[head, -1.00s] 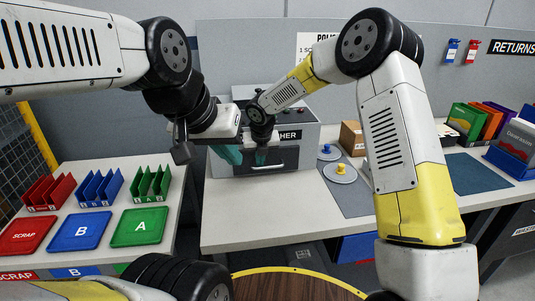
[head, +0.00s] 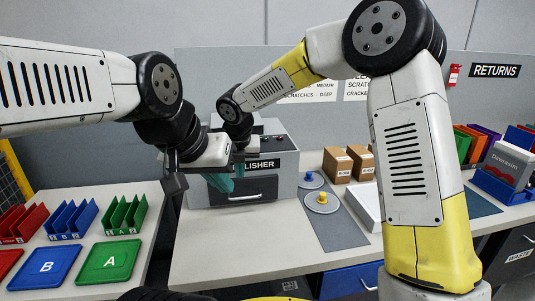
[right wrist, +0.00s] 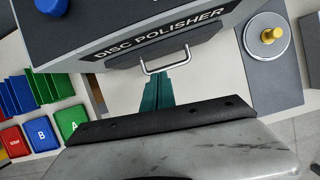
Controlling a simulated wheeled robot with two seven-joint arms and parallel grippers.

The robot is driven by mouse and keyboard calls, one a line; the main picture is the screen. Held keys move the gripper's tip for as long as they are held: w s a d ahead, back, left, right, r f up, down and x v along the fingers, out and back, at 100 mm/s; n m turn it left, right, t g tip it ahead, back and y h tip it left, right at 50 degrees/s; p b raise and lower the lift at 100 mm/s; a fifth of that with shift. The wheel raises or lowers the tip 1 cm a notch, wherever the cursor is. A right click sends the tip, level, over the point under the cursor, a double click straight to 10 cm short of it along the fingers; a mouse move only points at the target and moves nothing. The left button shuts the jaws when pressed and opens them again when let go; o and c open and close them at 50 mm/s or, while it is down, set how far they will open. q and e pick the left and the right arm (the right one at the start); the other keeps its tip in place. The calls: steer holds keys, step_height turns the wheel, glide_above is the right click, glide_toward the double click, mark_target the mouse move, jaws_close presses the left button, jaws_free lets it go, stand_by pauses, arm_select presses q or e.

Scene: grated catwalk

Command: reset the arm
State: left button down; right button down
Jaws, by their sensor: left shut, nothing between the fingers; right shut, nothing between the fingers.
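My left arm comes in from the left in the head view. Its gripper (head: 221,184) has teal fingers, shut and empty, in front of the grey disc polisher (head: 284,165). My right arm arches in from the right, and its gripper (head: 240,169) hangs close beside the left one, partly hidden by it. In the right wrist view, the right gripper's teal fingers (right wrist: 158,92) are together with nothing between them. They point toward the handle of the disc polisher (right wrist: 160,48); I cannot tell whether they touch it.
Green (head: 109,261) and blue (head: 45,268) trays lie on the left table, with coloured racks behind. Round discs with knobs (head: 322,202) lie on a grey mat right of the polisher. Brown boxes (head: 338,166) stand behind. The worktop's front is clear.

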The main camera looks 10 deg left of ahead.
steer(key=s+d+r+m, duration=0.45)
steer(key=d+m, duration=0.35)
steer(key=d, duration=0.2)
steer(key=s+d+r+m, duration=0.3)
steer(key=d+r+m, duration=0.3)
steer(key=d+m, duration=0.25)
steer(key=s+d+m+t, duration=0.1)
steer(key=s+d+m, duration=0.5)
steer(key=s+m, duration=0.2)
steer(key=s+d+r+m+t+y, duration=0.1)
steer(key=s+d+m, duration=0.5)
steer(key=s+m, duration=0.3)
steer(key=m, duration=0.4)
steer(key=shift+d+r, duration=0.15)
steer(key=shift+d, duration=0.2)
